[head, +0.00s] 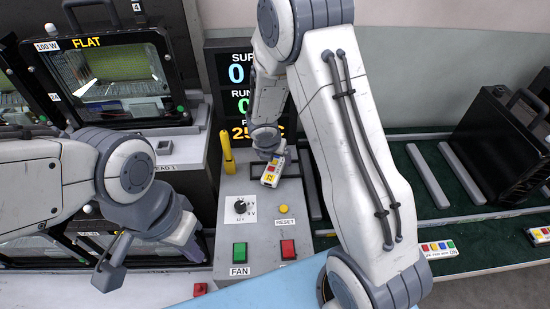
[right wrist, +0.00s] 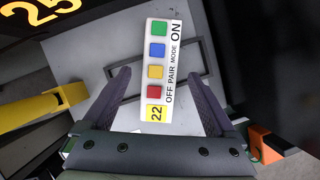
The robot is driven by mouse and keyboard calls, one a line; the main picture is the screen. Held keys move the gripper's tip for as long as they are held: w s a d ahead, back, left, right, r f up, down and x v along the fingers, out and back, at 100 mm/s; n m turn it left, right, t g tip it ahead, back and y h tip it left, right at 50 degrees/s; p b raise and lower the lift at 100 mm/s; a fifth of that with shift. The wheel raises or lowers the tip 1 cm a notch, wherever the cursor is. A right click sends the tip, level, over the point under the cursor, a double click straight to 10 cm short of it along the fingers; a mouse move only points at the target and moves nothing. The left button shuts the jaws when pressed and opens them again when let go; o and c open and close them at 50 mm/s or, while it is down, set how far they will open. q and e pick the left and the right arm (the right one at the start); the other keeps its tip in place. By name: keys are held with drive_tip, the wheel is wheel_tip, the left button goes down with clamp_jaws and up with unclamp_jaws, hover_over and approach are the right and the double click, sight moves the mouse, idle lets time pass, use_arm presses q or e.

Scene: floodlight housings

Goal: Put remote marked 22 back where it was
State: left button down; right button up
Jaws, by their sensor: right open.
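The remote marked 22 (head: 271,174) is white with coloured buttons and a yellow "22" label. It lies on the sloped grey console (head: 262,205), at its upper part. In the right wrist view the remote (right wrist: 158,75) lies over a dark rectangular outline (right wrist: 205,72) on the grey surface, turned slightly from it. My right gripper (right wrist: 162,95) is open, with one finger on each side of the remote and gaps to both. In the head view its fingers are mostly hidden. My left gripper (head: 150,252) looks open and empty, left of the console.
The console carries a dial (head: 239,207), a yellow reset button (head: 283,209), green (head: 239,252) and red (head: 288,249) buttons. A yellow post (head: 227,155) stands beside the remote. Another remote (head: 440,249) lies on the right shelf, near a black housing (head: 500,140). A display (head: 238,95) stands behind.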

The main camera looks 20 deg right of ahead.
drive_tip(key=s+a+r+m+p, duration=0.2)
drive_tip(key=s+a+r+m, duration=0.25)
drive_tip(key=r, duration=0.35)
drive_tip(key=s+a+r+m+p, duration=0.2)
drive_tip(key=s+a+r+m, duration=0.15)
drive_tip(key=s+r, duration=0.35)
use_arm(q)
wheel_tip(320, 180, up, 4)
drive_tip(key=shift+r, duration=0.15)
use_arm(e)
drive_tip(key=s+a+r+m+g+y, duration=0.1)
drive_tip(key=s+a+r+m+y, duration=0.1)
drive_tip(key=s+m, duration=0.4)
drive_tip(key=s+a+r+m+g+y, duration=0.1)
drive_tip(key=s+a+r+m+g, duration=0.1)
drive_tip(key=s+a+r+m, duration=0.2)
drive_tip(key=s+a+m, duration=0.1)
drive_tip(key=s+m, duration=0.2)
drive_tip(key=s, duration=0.4)
drive_tip(key=shift+r+y, duration=0.2)
drive_tip(key=shift+y, duration=0.2)
drive_tip(key=shift+s+a, duration=0.1)
